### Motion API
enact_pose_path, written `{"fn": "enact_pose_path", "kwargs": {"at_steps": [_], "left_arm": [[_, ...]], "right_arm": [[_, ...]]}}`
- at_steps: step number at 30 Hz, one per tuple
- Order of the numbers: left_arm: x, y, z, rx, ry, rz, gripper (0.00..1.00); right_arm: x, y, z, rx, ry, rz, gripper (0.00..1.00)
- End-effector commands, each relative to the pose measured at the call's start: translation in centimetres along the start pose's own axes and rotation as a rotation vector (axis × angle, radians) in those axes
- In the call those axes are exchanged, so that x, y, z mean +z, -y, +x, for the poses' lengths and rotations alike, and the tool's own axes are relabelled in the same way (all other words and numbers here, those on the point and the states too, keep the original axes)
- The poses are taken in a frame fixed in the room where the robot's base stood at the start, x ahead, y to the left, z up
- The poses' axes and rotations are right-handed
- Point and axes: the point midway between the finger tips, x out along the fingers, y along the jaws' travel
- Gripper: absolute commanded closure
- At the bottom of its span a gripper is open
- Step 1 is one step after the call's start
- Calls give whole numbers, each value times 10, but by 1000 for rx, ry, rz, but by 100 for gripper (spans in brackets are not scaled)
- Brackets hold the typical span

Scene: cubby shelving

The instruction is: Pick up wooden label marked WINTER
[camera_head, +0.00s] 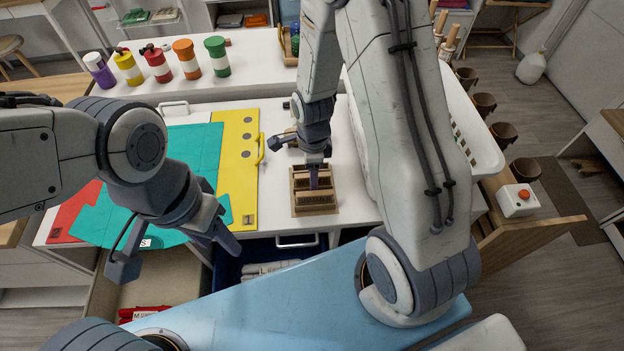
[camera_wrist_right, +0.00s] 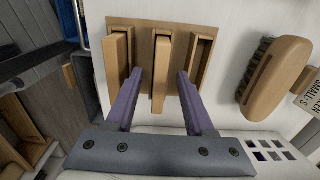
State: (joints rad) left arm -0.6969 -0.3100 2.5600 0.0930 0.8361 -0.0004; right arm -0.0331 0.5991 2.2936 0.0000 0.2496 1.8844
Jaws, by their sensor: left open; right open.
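A small wooden rack (camera_head: 315,212) stands on the white table in the head view. My right gripper (camera_head: 313,182) points down at the rack. In the wrist view its open purple fingers (camera_wrist_right: 158,78) stand either side of the middle wooden piece (camera_wrist_right: 161,75), with gaps on both sides. Whether the tips are down in the rack is unclear. My left gripper (camera_head: 224,240) is open and empty, in front of the table's edge near the teal sheet.
A wooden brush (camera_wrist_right: 275,78) lies right of the rack in the wrist view, beside a lettered tag (camera_wrist_right: 305,97). A yellow folder (camera_head: 237,160) and teal sheet (camera_head: 190,150) lie left of the rack. A white basket (camera_head: 478,125) stands at the right.

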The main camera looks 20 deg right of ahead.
Motion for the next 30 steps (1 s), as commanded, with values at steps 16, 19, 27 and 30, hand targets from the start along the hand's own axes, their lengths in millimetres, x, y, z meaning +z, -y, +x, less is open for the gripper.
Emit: {"fn": "enact_pose_path", "kwargs": {"at_steps": [16, 19, 27, 30], "left_arm": [[0, 0, 0, 0, 0, 0, 50], [0, 0, 0, 0, 0, 0, 50], [0, 0, 1, 0, 0, 0, 50], [0, 0, 2, 0, 0, 0, 50]], "right_arm": [[0, 0, 2, -1, 0, 0, 100], [0, 0, 2, -1, 0, -1, 100], [0, 2, -19, -6, 2, -1, 100], [1, 2, -38, -8, 3, -1, 100]]}}
